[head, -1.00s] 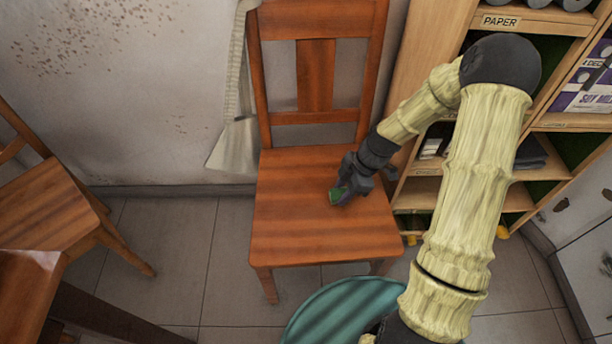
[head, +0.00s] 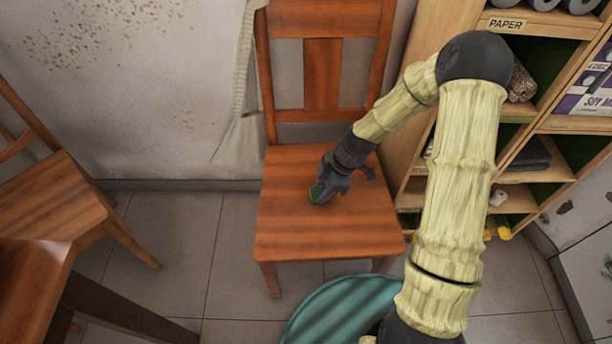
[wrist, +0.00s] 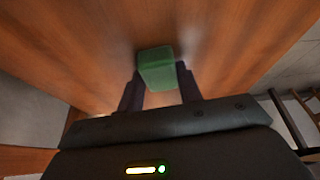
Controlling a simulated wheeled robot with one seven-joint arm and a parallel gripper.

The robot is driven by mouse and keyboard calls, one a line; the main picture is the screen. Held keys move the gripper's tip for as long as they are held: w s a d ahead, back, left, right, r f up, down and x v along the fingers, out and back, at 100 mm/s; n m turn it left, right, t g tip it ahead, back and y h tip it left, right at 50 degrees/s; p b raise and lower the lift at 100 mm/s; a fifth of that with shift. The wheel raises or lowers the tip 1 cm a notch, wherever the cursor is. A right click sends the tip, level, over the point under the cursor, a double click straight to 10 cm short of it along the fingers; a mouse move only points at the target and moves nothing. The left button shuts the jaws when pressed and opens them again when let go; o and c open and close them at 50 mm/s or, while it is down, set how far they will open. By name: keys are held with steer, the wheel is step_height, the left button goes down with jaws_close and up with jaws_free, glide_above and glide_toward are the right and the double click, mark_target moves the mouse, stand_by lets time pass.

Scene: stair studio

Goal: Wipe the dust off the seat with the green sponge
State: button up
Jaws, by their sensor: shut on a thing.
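The wooden chair's seat (head: 320,228) is in the middle of the head view, with its slatted back against the wall side. My gripper (head: 322,190) is over the middle of the seat, shut on the green sponge (head: 317,193). In the wrist view the sponge (wrist: 157,68) sits between the two dark fingers (wrist: 160,92), close to the seat's wood (wrist: 90,40). I cannot tell whether it touches the seat. No dust shows clearly on the seat; part of the seat is hidden by my gripper.
A wooden shelf unit (head: 430,110) stands close on the right. A teal round object (head: 345,312) is in front of the chair. Another wooden chair (head: 55,205) is at the left. A pale cloth (head: 241,140) hangs beside the chair back. Tiled floor (head: 175,235) is clear between the chairs.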

mark_target(303, 198)
steer(key=shift+s+a, duration=0.2)
steer(key=shift+a, duration=1.75)
steer(key=shift+a+r+p, duration=0.15)
steer(key=shift+r+p, duration=0.2)
steer(key=shift+p, duration=0.2)
step_height(303, 198, up, 2)
steer(key=shift+r+p, duration=0.2)
steer(key=shift+p, duration=0.45)
steer(key=shift+w+r+p, duration=0.1)
steer(key=shift+r+p, duration=0.6)
steer(key=shift+p+v, duration=0.65)
steer(key=shift+v, duration=0.15)
steer(key=shift+a+r+p, duration=0.25)
steer(key=shift+r+p, duration=0.6)
steer(key=shift+r, duration=0.15)
